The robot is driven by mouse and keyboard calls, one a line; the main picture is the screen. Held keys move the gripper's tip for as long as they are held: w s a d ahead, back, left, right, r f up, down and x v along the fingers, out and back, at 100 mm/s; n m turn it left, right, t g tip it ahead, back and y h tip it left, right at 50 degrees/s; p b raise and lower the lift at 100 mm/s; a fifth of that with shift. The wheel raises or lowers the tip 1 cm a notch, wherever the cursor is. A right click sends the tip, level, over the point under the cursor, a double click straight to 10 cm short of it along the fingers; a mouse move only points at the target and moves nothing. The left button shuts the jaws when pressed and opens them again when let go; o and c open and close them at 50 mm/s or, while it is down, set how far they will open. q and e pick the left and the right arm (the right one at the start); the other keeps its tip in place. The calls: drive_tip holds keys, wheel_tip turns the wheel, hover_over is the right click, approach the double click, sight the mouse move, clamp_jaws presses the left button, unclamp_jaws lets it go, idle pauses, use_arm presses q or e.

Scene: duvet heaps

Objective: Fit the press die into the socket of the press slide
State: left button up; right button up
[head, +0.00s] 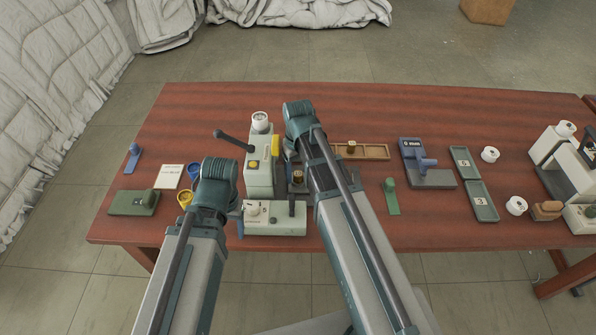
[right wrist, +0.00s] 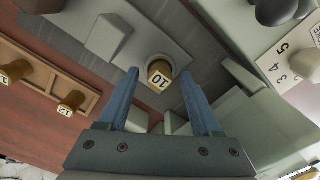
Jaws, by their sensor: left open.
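The press (head: 259,176) is a pale grey-green machine with a dark lever. A brass press die (head: 298,176) stands on its right side, partly beside my right arm. In the right wrist view this die (right wrist: 159,75) bears the label 10 and a pale ring shows behind it; I cannot tell whether it is seated in it. My right gripper (right wrist: 159,78) is open, with its blue fingertips on either side of the die and a gap to each. My left gripper (head: 240,224) is open in front of the press, mostly hidden by its wrist. I cannot make out the slide's socket.
A wooden tray (head: 375,152) with brass dies lies right of my right arm; its dies (right wrist: 71,102) show in the right wrist view. A blue-grey device (head: 428,178), green trays (head: 481,205) and white rolls stand further right. Yellow rings (head: 185,199) lie left of my left wrist.

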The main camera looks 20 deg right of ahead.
sight(298, 174)
use_arm(q)
drive_tip(key=shift+r, duration=0.2)
use_arm(e)
drive_tip(key=shift+r, duration=0.15)
use_arm(q)
wheel_tip(298, 174, up, 12)
drive_tip(key=p, duration=1.2)
use_arm(e)
wheel_tip(298, 174, up, 12)
drive_tip(key=shift+s, duration=0.1)
